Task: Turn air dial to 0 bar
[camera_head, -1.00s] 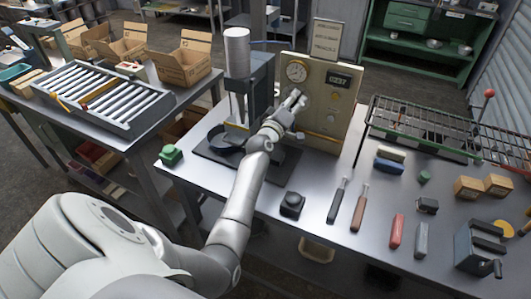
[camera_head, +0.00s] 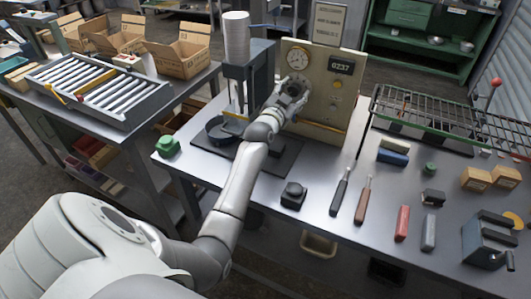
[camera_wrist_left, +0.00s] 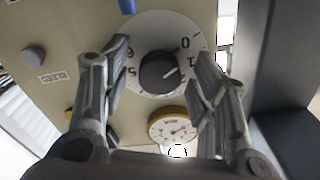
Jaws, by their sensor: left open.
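The air dial (camera_wrist_left: 136,26) is a white numbered disc on a cream panel (camera_wrist_left: 60,20), with a dark round knob (camera_wrist_left: 156,74) at its middle. In the wrist view its 0 is at the upper right and its 5 and 6 are at the left. In the head view the left gripper (camera_head: 292,90) is at the panel (camera_head: 349,50) and hides the dial. My right gripper is not in view.
A gauge (camera_head: 300,60) and a 0237 display (camera_head: 341,67) are on the panel. A BLEED button (camera_wrist_left: 33,55) is near the dial. The press (camera_head: 259,73) stands close left. A wire rack (camera_head: 432,110) stands right. Several tools lie at the front.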

